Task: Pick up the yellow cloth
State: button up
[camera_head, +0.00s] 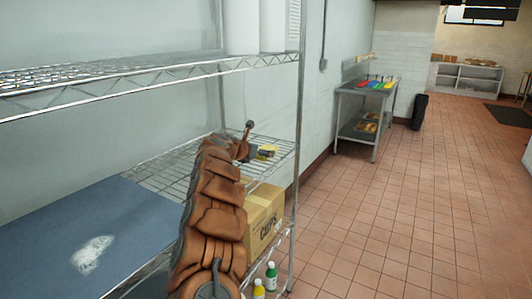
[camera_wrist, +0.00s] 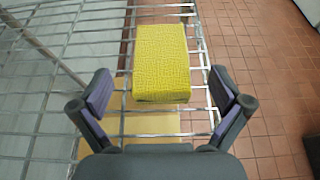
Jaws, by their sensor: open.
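The yellow cloth (camera_wrist: 160,55) looks like a thick, textured rectangular block. It lies on a wire shelf (camera_wrist: 60,50), near the shelf's edge. It also shows, small and partly hidden, on the middle shelf in the head view (camera_head: 267,149). My gripper (camera_wrist: 160,90) is open, with one finger left and one right of the cloth's near end in the wrist view. A gap shows between the cloth and each finger. I cannot tell the height of the fingers above the shelf. In the head view my arm hides part of the shelf.
A cardboard box (camera_head: 264,215) stands below the wire shelf, with bottles (camera_head: 271,276) near it. An upper wire shelf (camera_head: 150,78) overhangs, and a post (camera_head: 299,130) stands at the corner. A blue mat (camera_head: 90,235) lies at left. Tiled floor (camera_head: 400,210) is clear at right.

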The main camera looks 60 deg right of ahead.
aim_at(266, 149)
jog(key=shift+s+d+p, duration=0.1)
jog(key=shift+d+p, duration=0.85)
jog(key=shift+d, duration=0.45)
jog(key=shift+p+x, duration=0.45)
jog(key=shift+x, duration=0.7)
jog(key=shift+f, duration=0.15)
jog(key=shift+c, duration=0.2)
jog(key=c, duration=1.2)
